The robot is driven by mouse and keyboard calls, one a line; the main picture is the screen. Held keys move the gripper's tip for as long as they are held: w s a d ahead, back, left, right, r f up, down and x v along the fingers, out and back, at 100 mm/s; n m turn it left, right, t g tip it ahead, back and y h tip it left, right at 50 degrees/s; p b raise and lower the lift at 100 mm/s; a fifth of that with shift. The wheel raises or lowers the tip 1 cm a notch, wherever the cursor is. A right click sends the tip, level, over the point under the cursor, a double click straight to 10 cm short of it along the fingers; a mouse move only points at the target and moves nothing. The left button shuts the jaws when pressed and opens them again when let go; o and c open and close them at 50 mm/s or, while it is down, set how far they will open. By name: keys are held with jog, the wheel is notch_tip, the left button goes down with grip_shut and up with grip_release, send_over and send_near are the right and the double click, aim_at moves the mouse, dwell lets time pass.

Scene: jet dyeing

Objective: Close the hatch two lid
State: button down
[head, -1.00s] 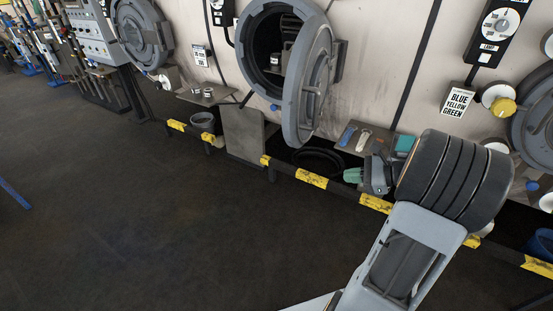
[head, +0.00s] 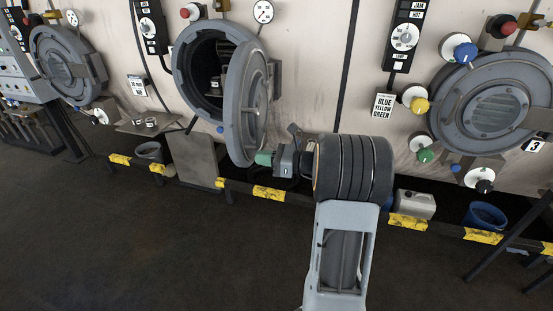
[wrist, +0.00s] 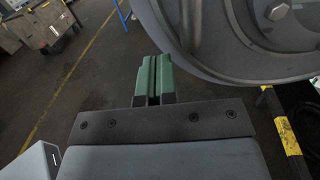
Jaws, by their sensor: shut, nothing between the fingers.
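The hatch two lid (head: 254,108) is a thick round grey disc. It stands swung open, out from the right side of the dark round opening (head: 199,75) in the middle of the machine wall. My gripper (head: 263,158) is at the lid's lower right edge in the head view, its green fingertips close together. In the wrist view the shut green fingers (wrist: 152,72) are empty and lie beside the lid's rim (wrist: 205,68). I cannot tell whether they touch it. My arm hides part of the area right of the lid.
A closed hatch marked 3 (head: 492,105) is at the right, another round hatch (head: 66,65) at the left. A low rail with yellow bands (head: 270,193) runs along the wall. A blue bucket (head: 485,215) stands at the right. The dark floor in front is clear.

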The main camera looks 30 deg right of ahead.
aim_at(242, 155)
jog(key=shift+p+x, duration=0.3)
jog(key=shift+x, duration=1.65)
